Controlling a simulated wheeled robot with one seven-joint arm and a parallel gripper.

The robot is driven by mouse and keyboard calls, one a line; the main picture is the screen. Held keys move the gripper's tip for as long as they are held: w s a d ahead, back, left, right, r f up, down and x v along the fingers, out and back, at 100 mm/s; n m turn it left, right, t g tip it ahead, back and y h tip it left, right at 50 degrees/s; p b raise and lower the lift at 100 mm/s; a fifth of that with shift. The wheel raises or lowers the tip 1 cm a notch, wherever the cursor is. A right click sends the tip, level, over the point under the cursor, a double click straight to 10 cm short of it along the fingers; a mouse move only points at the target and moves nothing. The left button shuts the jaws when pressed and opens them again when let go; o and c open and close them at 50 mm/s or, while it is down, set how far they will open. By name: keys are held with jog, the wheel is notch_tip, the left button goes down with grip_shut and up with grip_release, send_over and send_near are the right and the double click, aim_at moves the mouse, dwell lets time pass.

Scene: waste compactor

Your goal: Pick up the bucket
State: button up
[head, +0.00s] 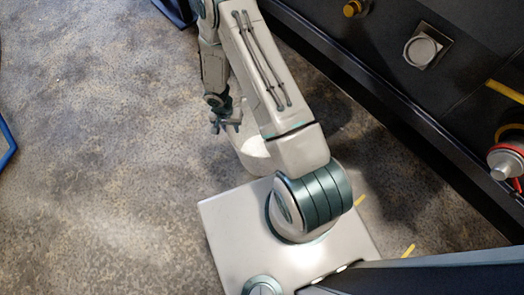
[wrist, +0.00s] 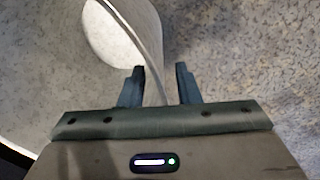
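The white bucket (head: 252,150) stands on the floor in the head view, partly hidden behind my arm. In the wrist view, the bucket (wrist: 112,30) fills the upper middle, with its bright inside showing and its thin rim running down towards my gripper. My gripper (head: 227,126) is at the bucket's upper left edge in the head view. In the wrist view, my gripper (wrist: 160,85) is open, with a clear gap between its two fingers. The rim's lower end lies in this gap; I cannot tell whether either finger touches it.
A dark machine front (head: 390,95) with a raised edge runs along the right side. The mottled grey floor (head: 100,150) is clear to the left.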

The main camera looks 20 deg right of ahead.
grip_shut()
dwell(1.4)
